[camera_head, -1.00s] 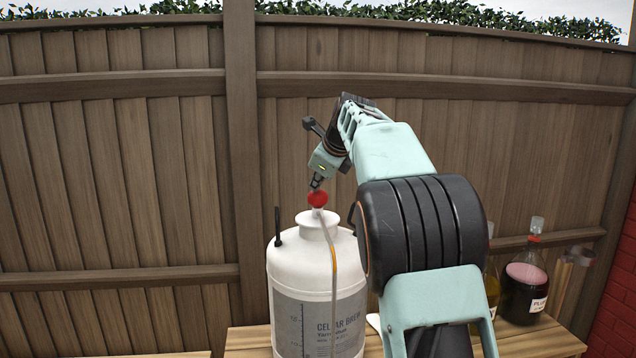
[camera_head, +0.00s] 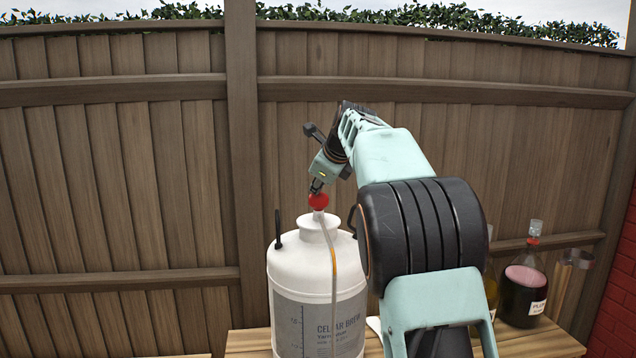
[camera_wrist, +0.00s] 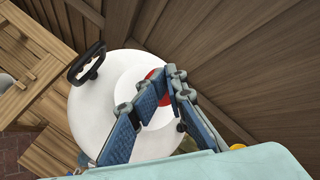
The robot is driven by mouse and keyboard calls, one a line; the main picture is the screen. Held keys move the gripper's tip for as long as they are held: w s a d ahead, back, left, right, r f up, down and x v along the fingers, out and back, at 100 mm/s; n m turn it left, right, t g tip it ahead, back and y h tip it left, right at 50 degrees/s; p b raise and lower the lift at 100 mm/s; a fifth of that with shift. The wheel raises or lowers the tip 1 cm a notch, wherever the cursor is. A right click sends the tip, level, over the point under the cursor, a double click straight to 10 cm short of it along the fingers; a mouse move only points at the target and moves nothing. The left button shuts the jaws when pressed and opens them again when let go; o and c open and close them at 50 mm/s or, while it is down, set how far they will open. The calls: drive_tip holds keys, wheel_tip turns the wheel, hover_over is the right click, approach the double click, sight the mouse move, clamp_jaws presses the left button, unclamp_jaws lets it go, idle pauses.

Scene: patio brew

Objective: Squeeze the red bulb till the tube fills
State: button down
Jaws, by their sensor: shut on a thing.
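The red bulb (camera_head: 318,201) sits above the neck of the white fermenter (camera_head: 290,262) in the head view. My gripper (camera_head: 316,188) comes down from above and is shut on the bulb. In the wrist view the fingers of my gripper (camera_wrist: 172,80) mostly hide the bulb, with a strip of red (camera_wrist: 158,76) showing beside them. A pale tube (camera_head: 330,240) runs from the bulb down the front of the fermenter. A short amber stretch shows in it near the fermenter's shoulder. I cannot tell how far the tube is filled.
The fermenter stands on a wooden bench (camera_head: 250,342) before a wooden fence (camera_head: 130,180). At the right, a dark red bottle (camera_head: 522,295) stands behind my arm, with an amber bottle partly hidden beside it. The fermenter's black handle (camera_wrist: 87,62) stands up near my gripper.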

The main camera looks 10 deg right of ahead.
sight(319, 199)
drive_tip(key=f, duration=0.3)
drive_tip(key=shift+d+f+g, duration=0.15)
drive_tip(key=shift+d+g, duration=0.2)
drive_tip(key=shift+g, duration=0.05)
drive_tip(key=r+p, duration=0.2)
drive_tip(key=p, duration=0.1)
drive_tip(key=shift+w+r, duration=0.2)
drive_tip(key=shift+r, duration=0.15)
drive_tip(key=shift+w+d+r+p, duration=0.1)
drive_tip(key=shift+w+r+p, duration=0.15)
drive_tip(key=shift+r+p, duration=0.3)
drive_tip(key=shift+w+d+r+p, duration=0.1)
drive_tip(key=shift+w+r+p, duration=0.15)
drive_tip(key=shift+r+p, duration=0.25)
drive_tip(key=shift+a+r+p, duration=0.15)
drive_tip(key=shift+r+p, duration=0.15)
drive_tip(key=shift+r, duration=0.1)
drive_tip(key=shift+a, duration=0.1)
drive_tip(key=shift+a+r, duration=0.1)
drive_tip(key=shift+r, duration=0.05)
